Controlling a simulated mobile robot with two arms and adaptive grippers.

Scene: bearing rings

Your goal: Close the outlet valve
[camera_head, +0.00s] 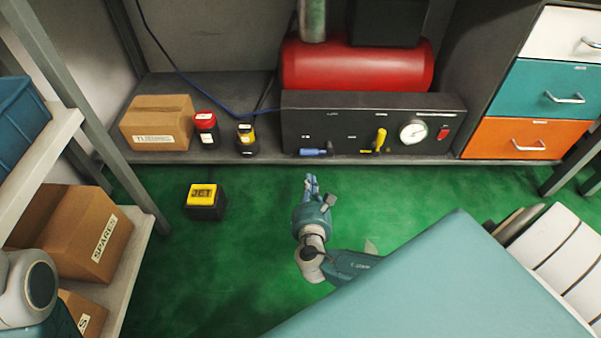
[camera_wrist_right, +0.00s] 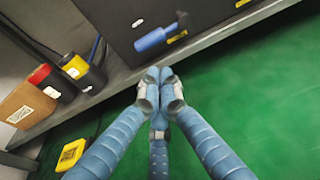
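A black control panel (camera_head: 344,112) on a low shelf carries two valve handles. The blue handle (camera_head: 316,152) lies horizontal at the panel's lower left; it also shows in the right wrist view (camera_wrist_right: 155,39). The yellow handle (camera_head: 380,139) stands nearly upright to its right. The small labels are too blurred to tell which valve is the outlet. My right gripper (camera_head: 311,181) is below and in front of the blue handle, apart from it. In the right wrist view its blue fingers (camera_wrist_right: 158,76) meet at the tips, with nothing between them. My left gripper is out of view.
A round gauge (camera_head: 413,131) and a red switch (camera_head: 443,132) sit right of the yellow handle. A red tank (camera_head: 357,66) is behind the panel. Red-capped and yellow-banded containers and a cardboard box (camera_head: 158,122) stand left. A yellow-topped block (camera_head: 204,201) sits on the green floor.

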